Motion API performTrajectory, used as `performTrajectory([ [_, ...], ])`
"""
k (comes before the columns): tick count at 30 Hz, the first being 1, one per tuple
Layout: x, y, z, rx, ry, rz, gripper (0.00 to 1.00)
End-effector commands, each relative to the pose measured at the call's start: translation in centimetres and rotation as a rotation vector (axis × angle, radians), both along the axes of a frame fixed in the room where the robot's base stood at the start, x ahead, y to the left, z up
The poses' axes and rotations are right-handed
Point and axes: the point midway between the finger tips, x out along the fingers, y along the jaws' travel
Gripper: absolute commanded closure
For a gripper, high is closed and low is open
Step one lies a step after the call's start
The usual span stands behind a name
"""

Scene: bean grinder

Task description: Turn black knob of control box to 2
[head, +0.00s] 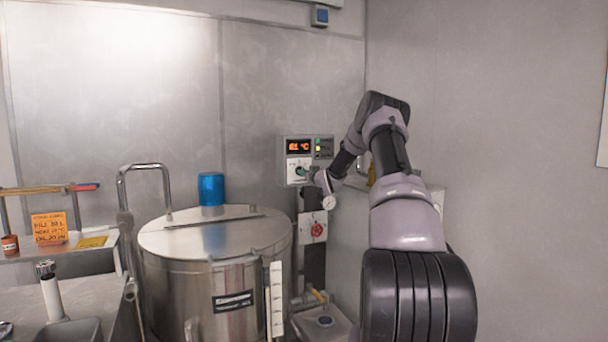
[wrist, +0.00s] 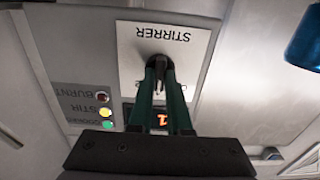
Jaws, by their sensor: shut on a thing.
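The control box (head: 291,178) is mounted on the back wall, with an orange display reading about 81 °C and a panel of small lights. In the wrist view it appears upside down, with a white plate labelled STIRRER (wrist: 190,40). The black knob (wrist: 158,61) is on that plate. My gripper (wrist: 157,70) is shut on the knob, its green fingers on either side. It also reaches the box in the head view (head: 302,172), where it hides most of the knob. The knob's pointer setting cannot be read. A red-orange digit (wrist: 163,119) shows partly between the fingers.
A large steel vessel (head: 180,240) stands left of the box, with a blue cylinder (head: 211,188) behind its lid. A wall closes off the right.

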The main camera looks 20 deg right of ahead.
Motion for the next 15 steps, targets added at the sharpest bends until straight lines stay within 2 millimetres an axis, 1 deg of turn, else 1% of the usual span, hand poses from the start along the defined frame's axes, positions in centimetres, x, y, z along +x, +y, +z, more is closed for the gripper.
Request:
performTrajectory([
  [15,-0.04,-0.16,-0.16,0.482,0.018,-0.002,1.00],
])
